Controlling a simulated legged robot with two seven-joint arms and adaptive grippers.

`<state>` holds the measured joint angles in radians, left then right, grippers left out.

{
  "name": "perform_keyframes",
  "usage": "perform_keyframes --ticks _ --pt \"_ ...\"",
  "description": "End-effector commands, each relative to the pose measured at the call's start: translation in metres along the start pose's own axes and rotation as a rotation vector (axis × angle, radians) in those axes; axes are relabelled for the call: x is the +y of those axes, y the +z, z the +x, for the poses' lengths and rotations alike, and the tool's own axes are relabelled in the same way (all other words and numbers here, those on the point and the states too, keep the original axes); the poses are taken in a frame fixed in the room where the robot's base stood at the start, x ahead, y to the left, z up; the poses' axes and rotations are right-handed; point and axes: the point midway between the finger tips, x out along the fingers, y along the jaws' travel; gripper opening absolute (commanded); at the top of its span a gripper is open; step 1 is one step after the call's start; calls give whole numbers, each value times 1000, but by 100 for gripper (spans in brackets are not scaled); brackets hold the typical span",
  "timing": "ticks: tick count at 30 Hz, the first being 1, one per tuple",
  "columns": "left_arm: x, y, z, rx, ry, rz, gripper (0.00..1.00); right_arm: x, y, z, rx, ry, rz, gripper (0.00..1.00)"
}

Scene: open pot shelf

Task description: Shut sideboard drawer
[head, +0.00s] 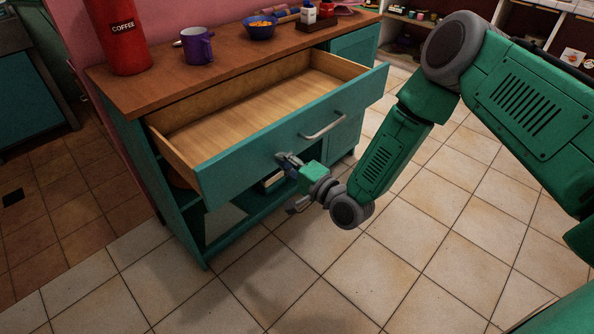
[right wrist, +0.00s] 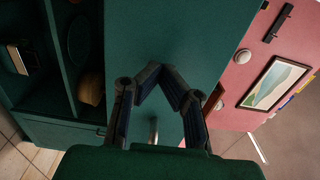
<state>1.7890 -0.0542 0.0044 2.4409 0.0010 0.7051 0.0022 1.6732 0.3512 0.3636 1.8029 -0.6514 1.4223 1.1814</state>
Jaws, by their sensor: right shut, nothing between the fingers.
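The teal sideboard (head: 197,221) has a wooden top (head: 150,93). Its wide drawer (head: 240,165) is pulled out, and the inside looks empty. A pale bar handle (head: 323,126) is on the drawer front. My right gripper (head: 281,157) is at the drawer front, left of and below the handle, with its fingers shut and empty. In the right wrist view the fingertips (right wrist: 168,78) come together in front of the teal drawer front (right wrist: 190,35). I cannot tell whether they touch it. My left gripper is not in view.
A red coffee canister (head: 120,38), a purple mug (head: 197,46) and a blue bowl (head: 260,28) stand on the sideboard top. Open shelf space lies under the drawer. The tiled floor (head: 420,240) in front is clear.

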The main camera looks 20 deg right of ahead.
Motion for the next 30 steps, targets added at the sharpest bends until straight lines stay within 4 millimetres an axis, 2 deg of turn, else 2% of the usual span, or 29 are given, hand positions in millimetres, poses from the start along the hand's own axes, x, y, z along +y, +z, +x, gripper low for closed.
perform_keyframes --ticks 6,17,22,26,30 --pt "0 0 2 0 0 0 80 0 -1 14 1 -1 1 0" --pt "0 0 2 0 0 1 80 0 1 15 0 1 -1 0" --pt "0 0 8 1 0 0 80 2 0 23 0 0 -1 0" --pt "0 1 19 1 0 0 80 3 -1 40 1 -3 -1 0" --pt "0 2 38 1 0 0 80 5 -1 70 1 -5 -3 0"
